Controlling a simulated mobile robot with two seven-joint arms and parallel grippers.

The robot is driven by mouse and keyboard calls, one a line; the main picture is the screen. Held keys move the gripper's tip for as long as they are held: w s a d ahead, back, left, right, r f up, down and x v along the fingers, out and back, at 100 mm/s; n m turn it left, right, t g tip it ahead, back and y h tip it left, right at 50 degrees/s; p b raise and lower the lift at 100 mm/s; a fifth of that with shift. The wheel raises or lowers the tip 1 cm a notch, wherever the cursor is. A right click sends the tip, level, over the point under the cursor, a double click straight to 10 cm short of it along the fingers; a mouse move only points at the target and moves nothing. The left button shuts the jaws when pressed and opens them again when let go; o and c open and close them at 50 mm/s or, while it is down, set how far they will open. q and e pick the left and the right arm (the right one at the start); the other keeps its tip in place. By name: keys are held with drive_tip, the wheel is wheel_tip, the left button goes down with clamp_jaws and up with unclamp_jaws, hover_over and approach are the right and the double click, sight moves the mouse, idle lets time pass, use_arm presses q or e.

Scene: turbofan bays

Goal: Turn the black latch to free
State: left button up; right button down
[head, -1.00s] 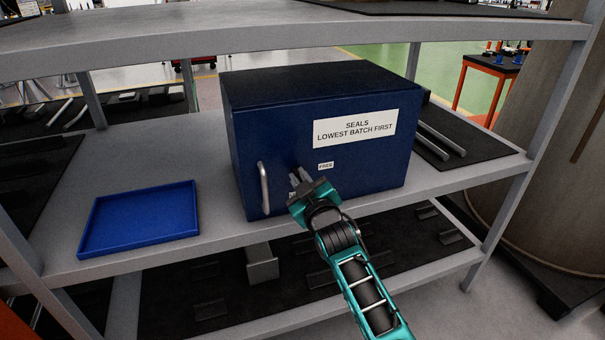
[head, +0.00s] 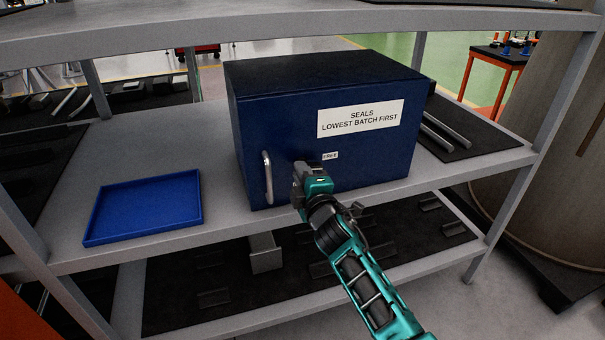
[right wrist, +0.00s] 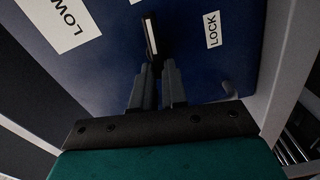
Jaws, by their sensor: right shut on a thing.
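The black latch (right wrist: 151,40) has a white stripe and is on the front of a dark blue cabinet (head: 290,150). In the right wrist view my right gripper (right wrist: 155,72) is shut on the latch, one finger on each side. The latch's visible end points up in that view, towards a sliver of white label at the top edge, with the LOCK label (right wrist: 212,30) to its right. In the head view my right gripper (head: 303,168) hides the latch and the LOCK label. The FREE label (head: 330,156) shows just right of it. My left gripper is out of view.
A silver bar handle (head: 267,178) stands out on the cabinet front, close left of my right gripper. A blue tray (head: 145,207) lies on the shelf to the left. Grey rods (head: 443,134) lie on a dark mat to the right. Another shelf board (head: 300,22) runs above the cabinet.

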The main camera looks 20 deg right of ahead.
drive_tip(key=shift+n, duration=0.8)
drive_tip(key=c, duration=1.2)
unclamp_jaws()
drive_tip(key=shift+f, duration=0.1)
drive_tip(key=shift+o, duration=0.2)
drive_tip(key=s, duration=1.3)
drive_tip(key=shift+d, duration=0.25)
drive_tip(key=shift+w, duration=0.1)
drive_tip(key=s+f+m+g+y, duration=0.1)
drive_tip(key=s+f+m+g, duration=0.6)
drive_tip(key=s+f+m, duration=0.8)
drive_tip(key=s+f, duration=0.3)
drive_tip(key=s, duration=0.1)
drive_tip(key=shift+f+m, duration=0.25)
drive_tip(key=shift+m, duration=0.05)
